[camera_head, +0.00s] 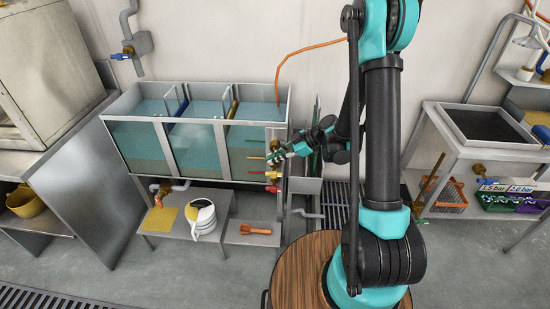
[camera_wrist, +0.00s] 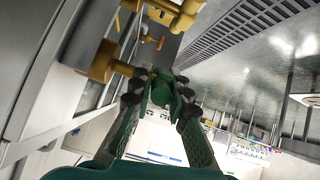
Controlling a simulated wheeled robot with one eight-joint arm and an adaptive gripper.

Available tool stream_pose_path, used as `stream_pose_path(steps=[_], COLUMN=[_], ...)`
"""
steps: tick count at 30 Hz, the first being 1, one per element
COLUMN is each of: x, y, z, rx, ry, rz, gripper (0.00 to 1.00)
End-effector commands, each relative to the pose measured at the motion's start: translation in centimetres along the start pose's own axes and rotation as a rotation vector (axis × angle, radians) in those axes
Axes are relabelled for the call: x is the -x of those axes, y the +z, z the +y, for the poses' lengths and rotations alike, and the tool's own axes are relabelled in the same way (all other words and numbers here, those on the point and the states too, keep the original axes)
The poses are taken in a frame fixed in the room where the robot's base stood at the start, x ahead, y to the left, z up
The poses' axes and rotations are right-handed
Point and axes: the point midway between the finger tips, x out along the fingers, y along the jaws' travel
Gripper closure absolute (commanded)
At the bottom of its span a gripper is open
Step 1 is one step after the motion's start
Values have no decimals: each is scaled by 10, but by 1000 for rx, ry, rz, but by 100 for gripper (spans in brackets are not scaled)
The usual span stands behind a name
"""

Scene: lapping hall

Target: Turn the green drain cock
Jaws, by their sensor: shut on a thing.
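The green drain cock (camera_wrist: 161,92) shows in the wrist view between the two fingertips, beside a brass fitting (camera_wrist: 100,65). My gripper (camera_wrist: 160,97) is shut on its green part, with one dark finger on each side. In the head view my gripper (camera_head: 277,156) is at the right end of the three-part tank (camera_head: 178,121), among small coloured handles. There the fingers and wrist partly hide the cock, and its handle angle is hard to tell.
Red-handled cocks (camera_head: 273,181) sit just below my gripper in the head view. An orange tool (camera_head: 255,229) lies on a low step. A grating (camera_head: 341,202) is at the right.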

Motion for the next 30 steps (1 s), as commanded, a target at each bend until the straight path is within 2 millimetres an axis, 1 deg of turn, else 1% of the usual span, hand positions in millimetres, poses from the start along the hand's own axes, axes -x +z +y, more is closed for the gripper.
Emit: stream_pose_path(steps=[6, 7, 12, 20, 23, 26, 30], x=[0, 0, 0, 0, 5, 16, 43], y=[0, 0, 0, 0, 0, 0, 0], z=[1, 1, 0, 0, 0, 1, 1], rx=[0, 0, 0, 0, -1, -1, -3], ry=[1, 1, 1, 0, 1, 3, 4], rz=[0, 0, -1, -1, -1, -2, -2], gripper=[100, 83, 63, 63, 63, 63, 63])
